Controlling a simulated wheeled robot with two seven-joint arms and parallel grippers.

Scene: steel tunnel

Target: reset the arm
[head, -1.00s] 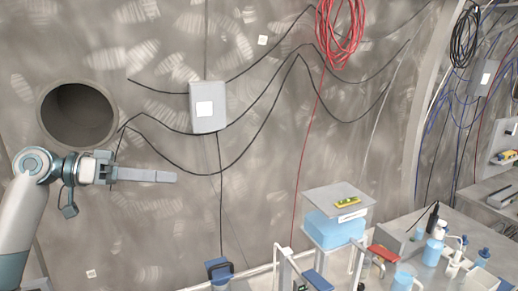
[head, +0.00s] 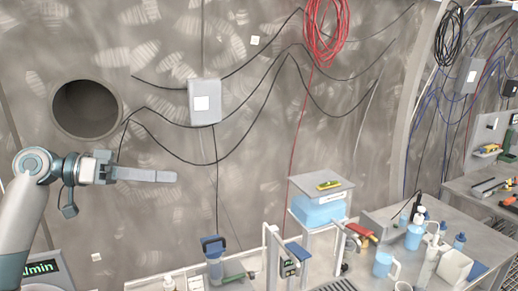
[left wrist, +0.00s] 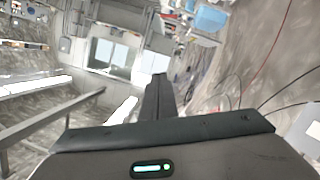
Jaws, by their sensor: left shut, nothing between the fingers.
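My left arm comes in from the left in the head view. Its gripper (head: 160,175) is raised in front of the tunnel wall, pointing right, with its fingers together and nothing between them. In the left wrist view the gripper's fingers (left wrist: 158,95) show as one dark closed shape. The gripper touches nothing that I can see. My right gripper is not in either view.
A grey wall box (head: 205,103) with cables and a round wall opening (head: 87,109) are behind the arm. Space around the gripper looks free.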

